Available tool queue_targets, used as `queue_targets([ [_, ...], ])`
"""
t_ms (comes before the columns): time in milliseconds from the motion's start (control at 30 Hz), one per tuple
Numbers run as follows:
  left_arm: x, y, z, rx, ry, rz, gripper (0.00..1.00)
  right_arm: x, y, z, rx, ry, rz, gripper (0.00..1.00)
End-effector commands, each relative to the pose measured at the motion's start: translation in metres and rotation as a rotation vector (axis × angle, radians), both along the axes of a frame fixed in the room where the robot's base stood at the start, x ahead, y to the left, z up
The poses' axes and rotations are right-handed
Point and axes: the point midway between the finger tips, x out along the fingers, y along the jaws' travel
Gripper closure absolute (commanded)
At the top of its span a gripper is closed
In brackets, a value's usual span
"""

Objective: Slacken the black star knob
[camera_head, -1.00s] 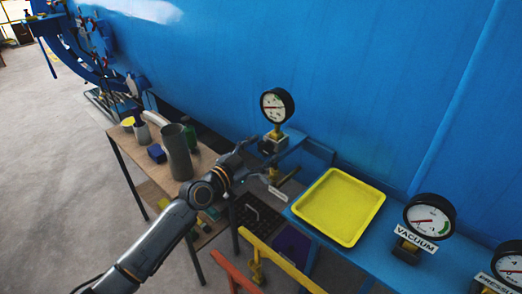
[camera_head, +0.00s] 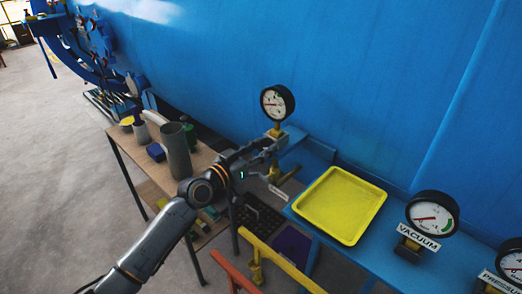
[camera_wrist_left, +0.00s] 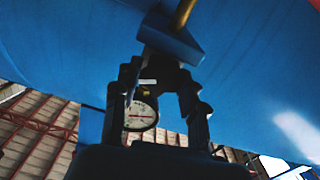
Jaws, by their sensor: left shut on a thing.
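The pressure gauge (camera_head: 277,102), with a white dial and black rim, stands on a brass stem near the blue vessel. My left gripper (camera_head: 277,139) is at the foot of this stem, its fingers closed in around a dark part there, which I take for the black star knob. The fingers hide most of it, and its star shape cannot be made out. In the left wrist view the left gripper (camera_wrist_left: 163,72) reaches up to a dark part below a blue block (camera_wrist_left: 172,40). The gauge (camera_wrist_left: 140,116) shows between its fingers. My right gripper is out of view.
A yellow tray (camera_head: 340,205) lies on the blue shelf right of the gripper. The vacuum gauge (camera_head: 432,219) stands further right. A wooden table (camera_head: 137,164) with a grey cylinder (camera_head: 176,152) and other containers is left of my arm. Yellow handle bars (camera_head: 280,262) are in front.

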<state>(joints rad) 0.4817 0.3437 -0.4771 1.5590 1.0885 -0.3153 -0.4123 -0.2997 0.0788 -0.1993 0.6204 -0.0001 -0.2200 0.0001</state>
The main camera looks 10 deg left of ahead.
Motion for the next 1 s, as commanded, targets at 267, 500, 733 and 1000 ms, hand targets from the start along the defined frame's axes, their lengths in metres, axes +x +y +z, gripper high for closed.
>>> queue_targets([
  [267,0.0,0.0,0.0,-0.04,0.029,0.0,0.9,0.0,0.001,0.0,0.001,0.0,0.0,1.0],
  [500,0.0,0.0,0.0,-0.039,0.027,0.0,0.38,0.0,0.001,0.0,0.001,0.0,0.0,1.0],
  [733,0.0,0.0,0.0,-0.039,0.027,0.0,0.35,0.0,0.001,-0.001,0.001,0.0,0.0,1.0],
  [1000,-0.013,0.01,-0.001,-0.036,0.027,0.001,0.35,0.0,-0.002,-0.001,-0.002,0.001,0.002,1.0],
])
